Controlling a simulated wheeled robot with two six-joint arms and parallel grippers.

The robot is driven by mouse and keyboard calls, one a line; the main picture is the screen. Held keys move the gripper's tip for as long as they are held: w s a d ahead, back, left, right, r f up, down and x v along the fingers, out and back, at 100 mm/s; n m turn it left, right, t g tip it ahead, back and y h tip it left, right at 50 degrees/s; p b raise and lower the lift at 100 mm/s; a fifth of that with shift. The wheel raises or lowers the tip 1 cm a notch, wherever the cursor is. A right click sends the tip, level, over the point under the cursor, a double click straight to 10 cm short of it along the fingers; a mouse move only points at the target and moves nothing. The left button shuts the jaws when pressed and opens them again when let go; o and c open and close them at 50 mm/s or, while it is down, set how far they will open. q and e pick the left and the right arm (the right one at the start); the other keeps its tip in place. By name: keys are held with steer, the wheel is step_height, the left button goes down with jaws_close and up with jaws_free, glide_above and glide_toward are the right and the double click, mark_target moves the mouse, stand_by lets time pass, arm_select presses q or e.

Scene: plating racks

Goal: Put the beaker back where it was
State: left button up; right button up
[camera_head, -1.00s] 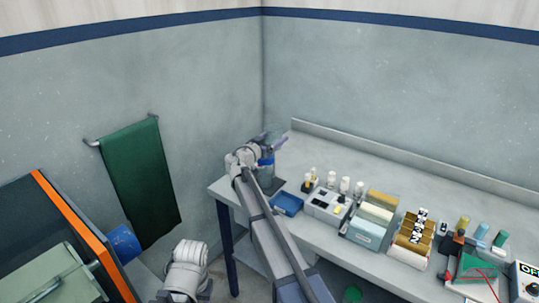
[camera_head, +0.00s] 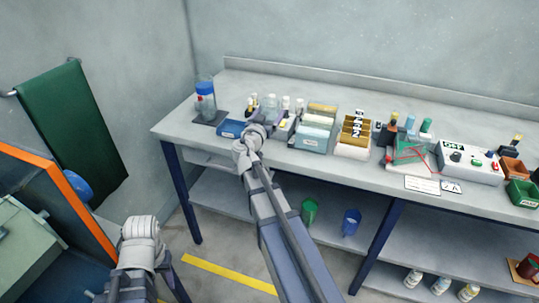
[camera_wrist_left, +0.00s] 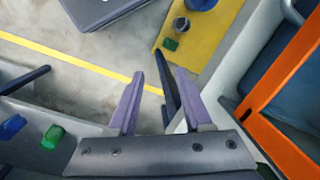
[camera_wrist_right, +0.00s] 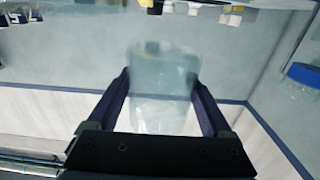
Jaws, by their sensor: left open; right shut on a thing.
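My right gripper (camera_wrist_right: 160,95) is shut on a clear glass beaker (camera_wrist_right: 162,80), which sits between its two fingers in the right wrist view. In the head view the beaker (camera_head: 271,103) is hard to make out; it is above the bench near the blue tray (camera_head: 231,129) and small bottles. Its base is partly hidden, and I cannot tell whether it touches anything. My left gripper (camera_wrist_left: 160,85) is open and empty above the floor. In the head view the left arm is low at the left, its fingers unclear.
A blue-capped clear jar (camera_head: 205,103) stands on a dark mat (camera_head: 209,118) at the bench's left end. Boxes (camera_head: 313,136), a wired green board (camera_head: 410,151) and a control box (camera_head: 468,162) fill the bench rightward. A green cup (camera_head: 309,211) and blue cup (camera_head: 350,222) stand below.

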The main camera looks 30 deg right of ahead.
steer(key=shift+f+b, duration=4.95)
steer(key=shift+f, duration=0.1)
steer(key=shift+f, duration=0.2)
steer(key=o, duration=1.3)
steer(key=shift+r, duration=0.1)
steer(key=shift+r, duration=0.25)
steer(key=v, duration=1.2)
steer(key=shift+s+f, duration=0.1)
